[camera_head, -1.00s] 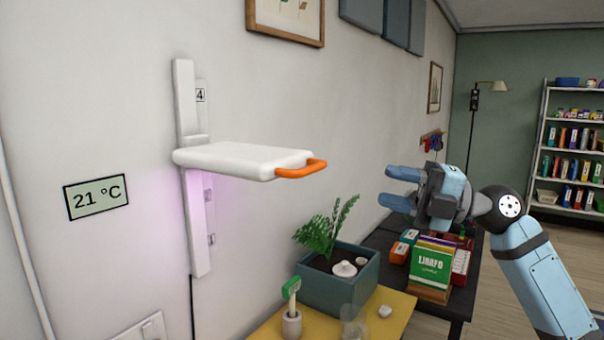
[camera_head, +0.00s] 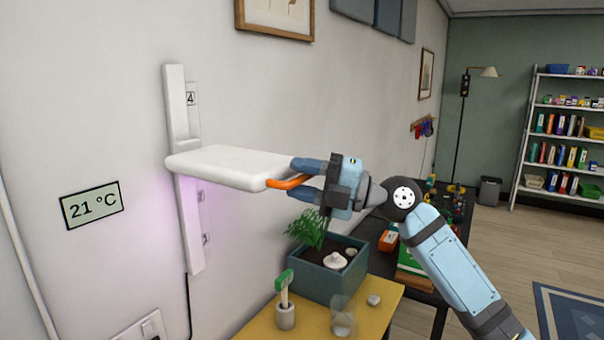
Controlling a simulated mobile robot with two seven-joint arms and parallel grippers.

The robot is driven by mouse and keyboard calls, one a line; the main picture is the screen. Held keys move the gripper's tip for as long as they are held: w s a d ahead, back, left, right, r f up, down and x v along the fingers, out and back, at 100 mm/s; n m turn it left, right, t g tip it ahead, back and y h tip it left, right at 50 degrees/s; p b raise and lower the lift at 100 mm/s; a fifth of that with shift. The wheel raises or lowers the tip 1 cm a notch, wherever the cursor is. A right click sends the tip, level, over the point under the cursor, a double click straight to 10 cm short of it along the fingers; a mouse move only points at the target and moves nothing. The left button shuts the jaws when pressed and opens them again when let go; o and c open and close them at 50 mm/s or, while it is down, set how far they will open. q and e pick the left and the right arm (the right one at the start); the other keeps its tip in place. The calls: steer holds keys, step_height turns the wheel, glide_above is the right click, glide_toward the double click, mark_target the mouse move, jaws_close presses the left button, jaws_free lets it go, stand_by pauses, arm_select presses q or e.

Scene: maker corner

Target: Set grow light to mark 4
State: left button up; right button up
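The grow light (camera_head: 225,165) is a flat white panel on a vertical white wall rail (camera_head: 176,95), giving a purple glow below. An orange handle (camera_head: 285,183) is on its front right end. The mark 4 label (camera_head: 190,98) is beside the rail, above the panel's level. Lower labels are edge-on and unreadable. My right gripper (camera_head: 299,179) is at the handle, its two blue fingers apart, one above and one below the orange bar. I cannot tell whether they touch it. My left gripper is not in view.
Below are a planter with a fern (camera_head: 325,275), a green-topped tool in a holder (camera_head: 285,315) and a clear glass (camera_head: 342,318) on a yellow table (camera_head: 260,325). A thermometer display (camera_head: 92,205) is on the wall at left. A dark table with boxes stands behind my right arm.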

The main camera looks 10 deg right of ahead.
jaws_close()
steer(key=shift+r, duration=0.1)
step_height(320, 180, up, 12)
steer(key=b, duration=0.1)
steer(key=shift+r, duration=0.25)
steer(key=shift+d, duration=0.15)
steer(key=shift+c, duration=1.3)
jaws_free()
steer(key=shift+o, duration=1.3)
steer(key=shift+f, duration=0.1)
